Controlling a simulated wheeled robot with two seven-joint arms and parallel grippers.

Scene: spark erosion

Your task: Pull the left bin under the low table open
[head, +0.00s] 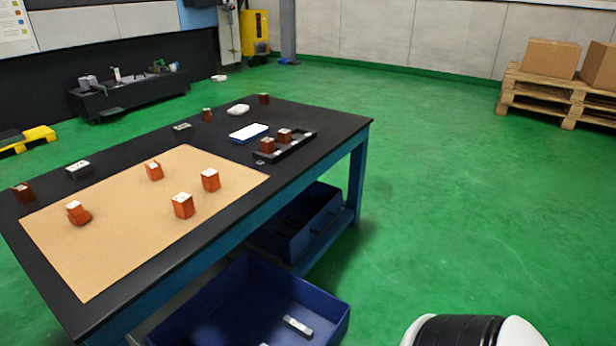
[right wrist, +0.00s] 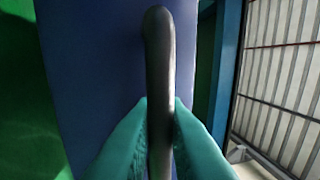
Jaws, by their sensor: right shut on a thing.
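The low table (head: 362,126) has a dark top and blue legs. Under it are two blue bins. The left bin (head: 335,312), the nearer one, sticks out well past the table edge and its inside shows, with a small grey part lying in it. The right bin (head: 318,222) sits farther along under the table. In the right wrist view my right gripper (right wrist: 161,108) has its teal fingers shut on a dark bar handle (right wrist: 159,45) on a blue bin face (right wrist: 95,70). The head view does not show this grip. My left gripper is not in view.
A tan mat (head: 120,215) with several orange-brown blocks covers part of the tabletop. A black tray (head: 300,144) with two blocks and a blue-and-white box (head: 249,132) are farther back. Green floor (head: 450,200) is clear right of the table. A pallet (head: 545,98) with boxes stands far right.

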